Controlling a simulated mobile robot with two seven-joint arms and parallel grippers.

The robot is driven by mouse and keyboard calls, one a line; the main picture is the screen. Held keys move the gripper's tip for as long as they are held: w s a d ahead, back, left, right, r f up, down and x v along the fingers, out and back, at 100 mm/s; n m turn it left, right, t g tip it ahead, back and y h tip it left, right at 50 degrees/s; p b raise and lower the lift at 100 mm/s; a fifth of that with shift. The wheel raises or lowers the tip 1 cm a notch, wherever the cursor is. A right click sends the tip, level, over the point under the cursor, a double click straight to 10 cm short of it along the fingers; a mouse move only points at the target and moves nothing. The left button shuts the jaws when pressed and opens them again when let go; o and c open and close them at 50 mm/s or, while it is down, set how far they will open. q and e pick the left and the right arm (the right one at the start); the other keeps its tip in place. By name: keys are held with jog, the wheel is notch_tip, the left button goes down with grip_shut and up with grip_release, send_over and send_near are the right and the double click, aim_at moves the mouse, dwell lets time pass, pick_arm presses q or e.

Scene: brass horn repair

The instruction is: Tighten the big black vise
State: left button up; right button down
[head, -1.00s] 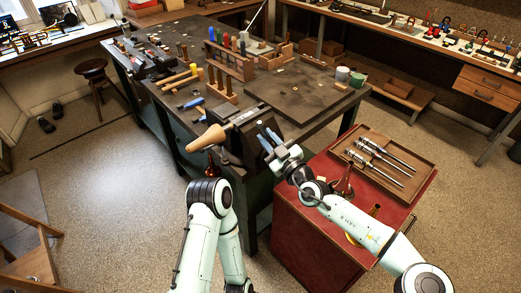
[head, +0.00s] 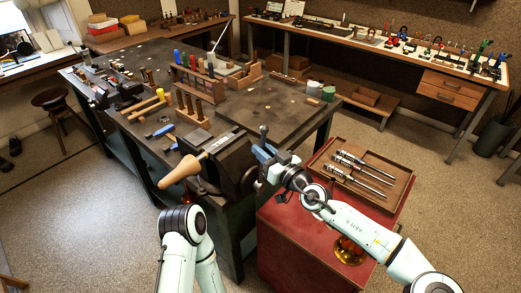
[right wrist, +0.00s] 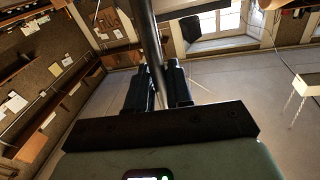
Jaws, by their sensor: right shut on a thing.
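The big black vise (head: 236,166) is mounted at the near right corner of the dark workbench. Its dark bar handle (head: 263,132) stands nearly upright at the vise's right side, and the bar also shows in the right wrist view (right wrist: 147,35). My right gripper (head: 262,153) is shut on this bar, and its two dark fingers (right wrist: 160,85) lie either side of it in the right wrist view. The gap between the vise jaws is not clear. My left arm is at the bottom, but its gripper is not in view.
A wooden-handled tool (head: 182,170) lies across the bench edge left of the vise. A red cabinet (head: 290,240) stands right of the bench, bearing a wooden tray (head: 400,190) of metal tools and a brass piece (head: 348,250).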

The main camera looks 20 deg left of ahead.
jog(key=shift+w+d, duration=0.15)
jog(key=c, duration=1.2)
grip_release()
